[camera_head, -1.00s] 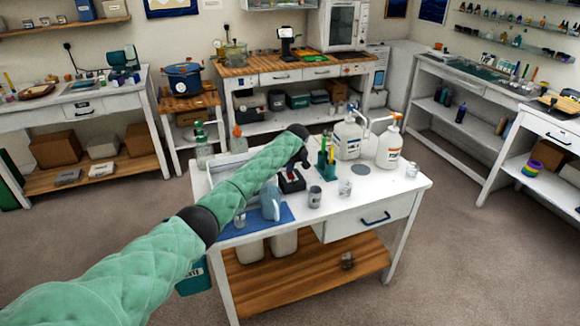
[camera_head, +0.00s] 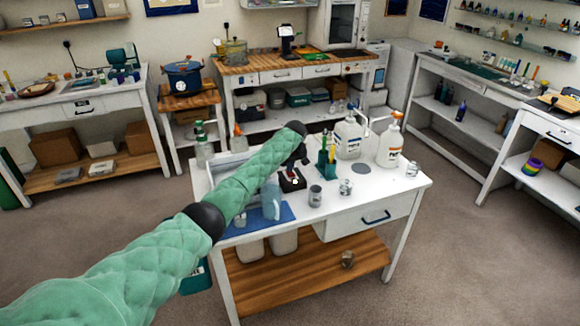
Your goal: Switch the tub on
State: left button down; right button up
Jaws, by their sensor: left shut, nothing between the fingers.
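A pale, open rectangular tub (camera_head: 212,168) stands at the back left of the white table; my arm hides much of it, and I see no switch on it. My left arm reaches in from the lower left over the table. My left gripper (camera_head: 295,164) points down at the arm's far end, dark and small, just above a small black device with a red part (camera_head: 291,181). Its fingers are shut and empty. I cannot tell whether it touches the device. My right gripper is not in view.
On the white table (camera_head: 400,190) stand a blue-tinted jug (camera_head: 271,200) on a blue mat (camera_head: 285,214), metal and clear cups, a green holder (camera_head: 327,165) and two white pump bottles (camera_head: 390,146). The front right of the tabletop is clear. A blue pot (camera_head: 183,77) stands behind.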

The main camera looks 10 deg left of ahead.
pick_arm(q)
jog(key=shift+s+d+f+p, duration=0.35)
jog(key=shift+s+d+p, duration=0.15)
jog(key=shift+s+p, duration=0.35)
